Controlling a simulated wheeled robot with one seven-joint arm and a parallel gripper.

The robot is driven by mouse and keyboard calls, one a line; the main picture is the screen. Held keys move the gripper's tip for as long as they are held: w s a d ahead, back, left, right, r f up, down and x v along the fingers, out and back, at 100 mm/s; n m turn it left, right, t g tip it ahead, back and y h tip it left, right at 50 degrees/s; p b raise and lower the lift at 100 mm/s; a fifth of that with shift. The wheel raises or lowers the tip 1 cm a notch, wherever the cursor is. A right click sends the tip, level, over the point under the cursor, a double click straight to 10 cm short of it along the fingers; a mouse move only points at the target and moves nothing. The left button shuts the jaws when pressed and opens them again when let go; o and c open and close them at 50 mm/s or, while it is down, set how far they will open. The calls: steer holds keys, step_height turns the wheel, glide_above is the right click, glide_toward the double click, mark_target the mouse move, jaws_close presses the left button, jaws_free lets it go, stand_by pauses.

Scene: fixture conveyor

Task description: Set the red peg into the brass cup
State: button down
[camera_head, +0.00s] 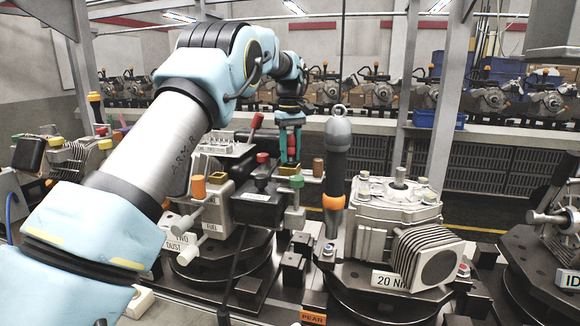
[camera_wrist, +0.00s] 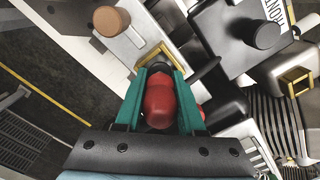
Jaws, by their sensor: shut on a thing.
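The red peg (camera_wrist: 160,104) is held between the teal fingers of my gripper (camera_wrist: 157,88) in the wrist view. In the head view, a strip of its red shows between the fingers of my gripper (camera_head: 290,140). A square brass cup (camera_wrist: 151,55) lies just beyond the fingertips in the wrist view. Its brass also shows under the gripper in the head view (camera_head: 287,169). The peg's dark lower end overlaps the cup's opening in the wrist view. I cannot tell whether it is inside the cup or above it.
A brown cylinder (camera_head: 318,167) stands close right of the gripper. A dark tool with an orange band (camera_head: 336,160) stands upright to the right, beside a grey engine (camera_head: 395,215).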

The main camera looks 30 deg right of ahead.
steer(key=shift+f, duration=0.3)
steer(key=shift+f, duration=0.3)
steer(key=shift+f, duration=0.1)
